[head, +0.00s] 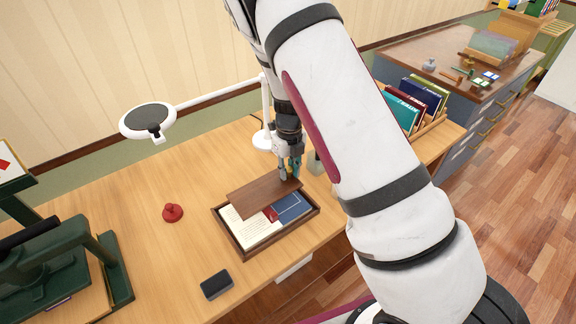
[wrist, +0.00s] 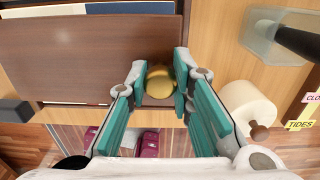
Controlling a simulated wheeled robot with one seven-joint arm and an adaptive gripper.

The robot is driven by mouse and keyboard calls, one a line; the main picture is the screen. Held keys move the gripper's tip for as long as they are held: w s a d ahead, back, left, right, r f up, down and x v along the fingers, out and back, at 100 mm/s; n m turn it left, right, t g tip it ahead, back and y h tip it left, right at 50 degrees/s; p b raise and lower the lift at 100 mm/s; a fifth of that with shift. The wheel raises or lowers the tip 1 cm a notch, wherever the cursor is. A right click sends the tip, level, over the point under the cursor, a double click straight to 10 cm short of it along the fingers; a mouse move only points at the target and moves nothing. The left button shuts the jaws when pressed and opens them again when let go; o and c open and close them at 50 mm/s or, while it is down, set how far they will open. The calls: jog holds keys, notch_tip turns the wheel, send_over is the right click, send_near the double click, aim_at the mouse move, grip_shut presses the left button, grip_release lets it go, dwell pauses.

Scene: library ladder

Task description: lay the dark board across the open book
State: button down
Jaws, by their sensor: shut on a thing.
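The dark brown board (head: 262,194) hangs from my gripper (head: 290,174) at its right end, over the back part of a dark wooden tray (head: 247,254). In the wrist view the board (wrist: 90,60) fills the upper left, and a brass knob (wrist: 160,80) sits between my teal-padded fingers at its edge. My gripper is shut on this knob. The open book (head: 250,230) lies in the tray, with a printed cream page on the left and blue and red on the right. The board covers its back part. I cannot tell whether the board touches book or tray.
A red knobbed object (head: 172,213) and a dark block (head: 217,285) are on the desk. A white lamp (head: 148,121) stands behind, and a green press (head: 70,265) at the left. Upright books (head: 415,105) stand at the right. A white roll (wrist: 250,105) is near my gripper.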

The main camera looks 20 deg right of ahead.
aim_at(288, 179)
jog(key=shift+f+b, duration=0.7)
jog(key=shift+f, duration=1.4)
jog(key=c, duration=1.3)
grip_release()
jog(key=shift+c, duration=0.2)
jog(key=o, duration=0.4)
jog(key=shift+r+p, duration=1.1)
jog(key=shift+r, duration=2.4)
